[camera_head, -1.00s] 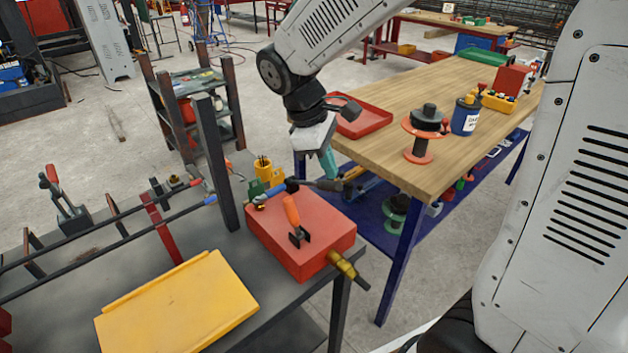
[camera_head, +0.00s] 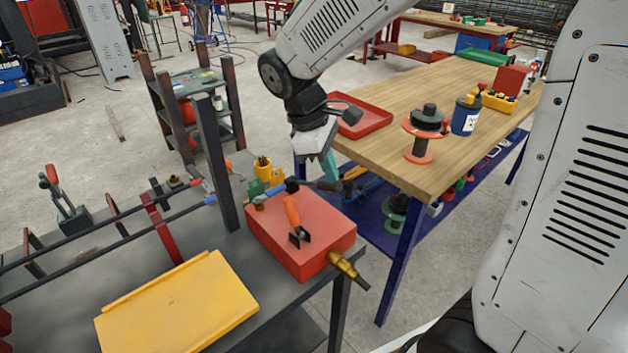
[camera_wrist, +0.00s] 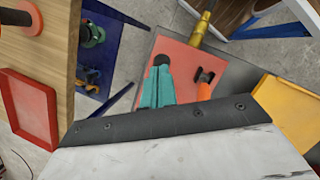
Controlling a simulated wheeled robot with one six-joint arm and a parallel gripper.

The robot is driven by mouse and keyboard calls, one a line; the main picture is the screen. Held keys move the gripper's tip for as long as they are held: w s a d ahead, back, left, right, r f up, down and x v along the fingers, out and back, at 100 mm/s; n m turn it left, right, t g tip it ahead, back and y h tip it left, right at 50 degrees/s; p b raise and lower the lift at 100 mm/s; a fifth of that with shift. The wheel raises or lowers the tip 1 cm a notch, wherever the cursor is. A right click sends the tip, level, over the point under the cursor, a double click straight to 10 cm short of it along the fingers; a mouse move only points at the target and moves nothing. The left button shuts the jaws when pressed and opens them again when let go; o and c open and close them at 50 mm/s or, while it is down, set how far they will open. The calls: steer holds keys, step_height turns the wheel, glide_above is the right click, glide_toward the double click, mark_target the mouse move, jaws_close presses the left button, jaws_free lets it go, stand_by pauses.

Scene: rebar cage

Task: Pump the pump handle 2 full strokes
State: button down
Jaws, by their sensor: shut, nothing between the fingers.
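The red pump box (camera_head: 318,225) sits on the dark workbench near its right end. An orange-handled lever (camera_head: 292,212) stands on its top, tilted. A bar with a blue section and a dark grip (camera_head: 327,185) lies along the box's far edge; I cannot tell which of the two is the pump handle. My gripper (camera_head: 331,172), with teal fingers, is shut and empty just above the dark grip. In the wrist view the shut fingers (camera_wrist: 160,80) point at a dark round end (camera_wrist: 161,60) over the red box. The orange lever (camera_wrist: 204,88) is to their right. Contact is unclear.
A brass fitting (camera_head: 342,264) sticks out of the box's front right. A yellow tray (camera_head: 180,305) lies on the bench to the left. A wooden table (camera_head: 385,145) with a red tray stands close on the right.

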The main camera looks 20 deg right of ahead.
mark_target(336, 188)
steer(key=shift+s+f, duration=0.2)
steer(key=shift+f, duration=0.15)
steer(key=shift+s+d+f, duration=0.15)
steer(key=shift+s+f, duration=0.15)
steer(key=shift+f, duration=0.3)
steer(key=shift+s+d+f, duration=0.1)
steer(key=shift+s+f, duration=0.15)
steer(key=shift+f, duration=0.5)
steer(key=shift+s+f, duration=0.25)
steer(key=shift+f, duration=0.3)
